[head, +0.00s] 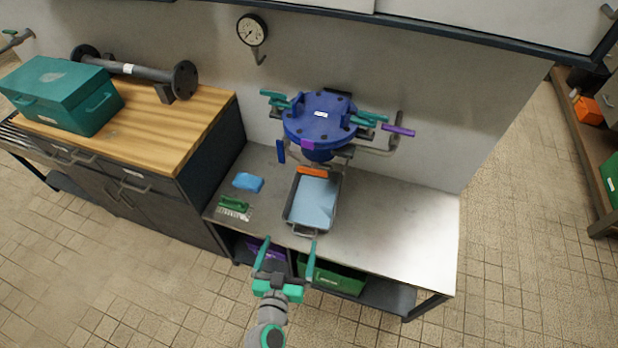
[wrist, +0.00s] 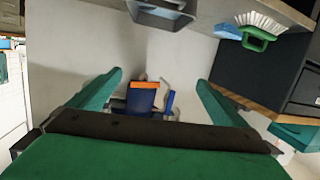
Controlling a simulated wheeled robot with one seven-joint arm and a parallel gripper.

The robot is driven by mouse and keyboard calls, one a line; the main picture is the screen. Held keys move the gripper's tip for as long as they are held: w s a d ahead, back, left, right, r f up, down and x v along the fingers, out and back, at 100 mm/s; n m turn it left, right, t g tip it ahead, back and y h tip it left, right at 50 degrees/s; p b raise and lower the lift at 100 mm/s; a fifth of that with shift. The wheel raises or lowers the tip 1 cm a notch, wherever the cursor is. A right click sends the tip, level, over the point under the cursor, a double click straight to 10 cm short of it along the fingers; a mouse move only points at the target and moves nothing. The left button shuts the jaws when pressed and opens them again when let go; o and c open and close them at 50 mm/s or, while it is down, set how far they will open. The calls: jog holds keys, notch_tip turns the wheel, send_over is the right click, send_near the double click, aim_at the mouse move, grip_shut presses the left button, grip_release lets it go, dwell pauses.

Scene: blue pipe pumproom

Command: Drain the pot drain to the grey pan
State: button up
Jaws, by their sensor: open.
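The blue pot (head: 320,118) with a bolted round lid is mounted at the back of the metal bench. An orange lever handle (head: 312,172) sits low in front of it, above the pan's far end. It also shows in the wrist view (wrist: 144,85). The grey pan (head: 288,215) stands on the bench below and in front of the pot; its inside looks pale blue. The pan's end shows at the top of the wrist view (wrist: 160,15). My gripper (head: 290,242) is open and empty near the bench's front edge, apart from pan and lever. Whether the drain is open is unclear.
A blue lever (head: 281,151) hangs left of the pot and a purple one (head: 398,130) sticks out right. A blue sponge (head: 248,182) and green brush (head: 234,205) lie left of the pan. The bench's right side is clear. A wooden-topped cabinet (head: 180,125) stands left.

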aim_at(312, 173)
jog(key=w+d+r+h, duration=0.1)
jog(key=w+r, duration=0.1)
jog(key=w, duration=0.4)
jog(key=w+d+r+t+h, duration=0.1)
jog(key=w+d+r, duration=0.1)
jog(key=w, duration=0.5)
jog(key=w+d+r+m+h, duration=0.1)
jog(key=w+d+r, duration=0.1)
jog(key=w, duration=0.5)
jog(key=shift+w+d+t, duration=0.1)
jog(key=shift+d+t, duration=0.15)
jog(key=shift+t, duration=0.05)
jog(key=shift+c, duration=0.6)
jog(key=shift+w+a, duration=0.1)
jog(key=c, duration=0.9)
